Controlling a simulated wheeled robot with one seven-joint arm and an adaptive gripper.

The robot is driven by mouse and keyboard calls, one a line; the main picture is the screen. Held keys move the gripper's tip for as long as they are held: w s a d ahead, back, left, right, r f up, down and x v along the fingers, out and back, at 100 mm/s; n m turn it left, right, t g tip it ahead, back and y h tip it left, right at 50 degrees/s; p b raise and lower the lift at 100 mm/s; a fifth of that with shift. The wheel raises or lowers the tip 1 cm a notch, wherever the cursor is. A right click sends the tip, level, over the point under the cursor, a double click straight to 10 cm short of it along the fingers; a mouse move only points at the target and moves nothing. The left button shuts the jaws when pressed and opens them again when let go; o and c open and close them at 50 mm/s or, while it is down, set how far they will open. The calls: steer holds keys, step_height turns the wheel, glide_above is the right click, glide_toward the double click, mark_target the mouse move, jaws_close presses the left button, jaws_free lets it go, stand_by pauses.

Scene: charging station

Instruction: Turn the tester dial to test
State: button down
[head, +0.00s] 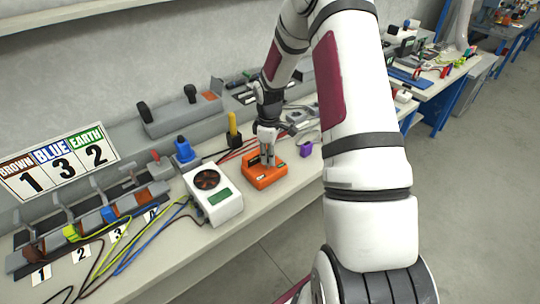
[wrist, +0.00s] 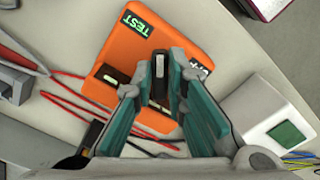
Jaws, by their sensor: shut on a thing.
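The orange tester (head: 264,172) lies on the bench below my gripper (head: 267,157). In the wrist view the tester (wrist: 187,22) shows a green TEST label (wrist: 136,24) at its top and a partly hidden OFF label (wrist: 199,70) at the right. Its dark dial (wrist: 160,66), with a pale mark on top, stands between my fingertips (wrist: 160,84). My gripper is shut on this dial. The pale mark runs nearly straight up the picture, between the two labels. The lower part of the dial is hidden by the fingers.
A white box with a round fan (head: 226,207) stands close to the tester's left. A blue knob-like part (head: 183,150), a yellow handle (head: 233,126) and a small purple block (head: 306,149) are nearby. Red leads (wrist: 65,112) run beside the tester. Bare bench lies in front.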

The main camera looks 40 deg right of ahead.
steer(key=shift+n, duration=0.8)
steer(key=c, duration=1.6)
jaws_free()
steer(key=shift+r, duration=0.1)
step_height(320, 180, up, 12)
